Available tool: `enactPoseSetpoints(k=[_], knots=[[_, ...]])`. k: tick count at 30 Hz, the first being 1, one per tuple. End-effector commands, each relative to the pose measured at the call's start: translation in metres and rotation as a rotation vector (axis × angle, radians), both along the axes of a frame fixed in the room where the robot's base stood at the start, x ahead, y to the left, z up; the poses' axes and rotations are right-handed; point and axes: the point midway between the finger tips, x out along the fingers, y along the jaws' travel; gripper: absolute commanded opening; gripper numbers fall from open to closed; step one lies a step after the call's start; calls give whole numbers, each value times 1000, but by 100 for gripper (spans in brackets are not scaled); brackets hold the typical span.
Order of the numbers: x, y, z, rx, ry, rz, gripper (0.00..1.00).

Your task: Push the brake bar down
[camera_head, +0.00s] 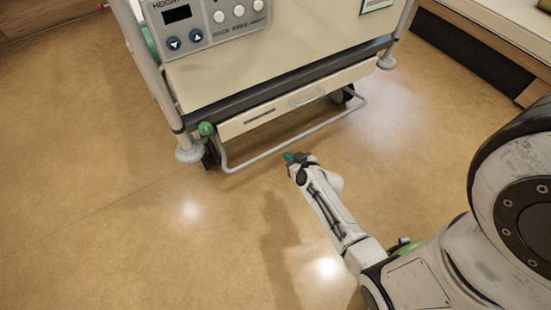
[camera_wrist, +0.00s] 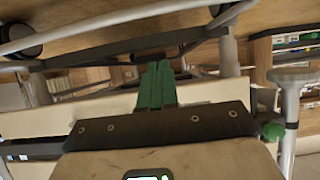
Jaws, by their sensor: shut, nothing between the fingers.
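The brake bar (camera_head: 290,141) is a grey bent tube low across the foot end of the bed. In the wrist view a pale grey tube (camera_wrist: 110,22) crossing the top looks like the same bar. My gripper (camera_head: 290,157) has green fingers and is low over the floor, just on the near side of the bar's middle. A small gap shows between them in the picture; I cannot tell the height difference. In the wrist view my gripper (camera_wrist: 156,68) has its fingers together, with nothing held.
The bed's foot panel (camera_head: 280,60) carries a height control box (camera_head: 215,20). A green knob (camera_head: 206,128) sits at the bar's left end. Bed wheels (camera_head: 210,153) stand behind the bar. Wooden furniture (camera_head: 500,40) is at upper right. The floor (camera_head: 130,230) at left is clear.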

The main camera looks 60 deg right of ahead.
Motion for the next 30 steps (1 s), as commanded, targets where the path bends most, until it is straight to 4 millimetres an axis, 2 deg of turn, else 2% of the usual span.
enactPoseSetpoints(k=[12,17,30], knots=[[-1,-4,-3,-6,-5,-13,0],[7,-8,-10,-6,-6,-14,0],[69,-47,-51,-5,-6,-13,0]])
